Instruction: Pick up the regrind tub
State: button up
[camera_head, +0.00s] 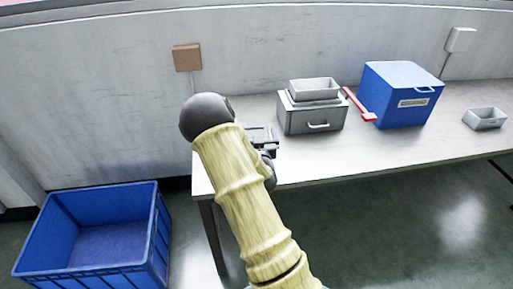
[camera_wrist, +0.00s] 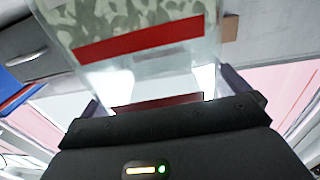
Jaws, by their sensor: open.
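In the wrist view, a clear tub (camera_wrist: 140,28) holds mottled grey-green flakes and has a red band across its side. It looks like the regrind tub. My gripper (camera_wrist: 160,92) is open, with its two dark fingers apart and the tub just ahead of them. I cannot tell whether the fingers touch it. In the head view, my gripper (camera_head: 264,140) is over the left end of the table, partly behind my arm. I cannot make out the tub there; my arm hides that part of the table.
On the table (camera_head: 390,155) stand a grey metal box (camera_head: 312,119) with a grey tray (camera_head: 313,89) on top, a red bar (camera_head: 358,105), a blue box (camera_head: 402,94) and a small grey tray (camera_head: 485,118). A blue crate (camera_head: 95,262) is on the floor at left. The wall stands behind.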

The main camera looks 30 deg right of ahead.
jog(key=shift+w+d, duration=0.1)
jog(key=shift+w, duration=0.1)
dwell(0.4)
jog(key=c, duration=1.5)
jog(key=shift+r, duration=0.1)
notch_tip(320, 180, up, 10)
jog(key=shift+f+p, duration=0.1)
jog(key=shift+p, duration=0.6)
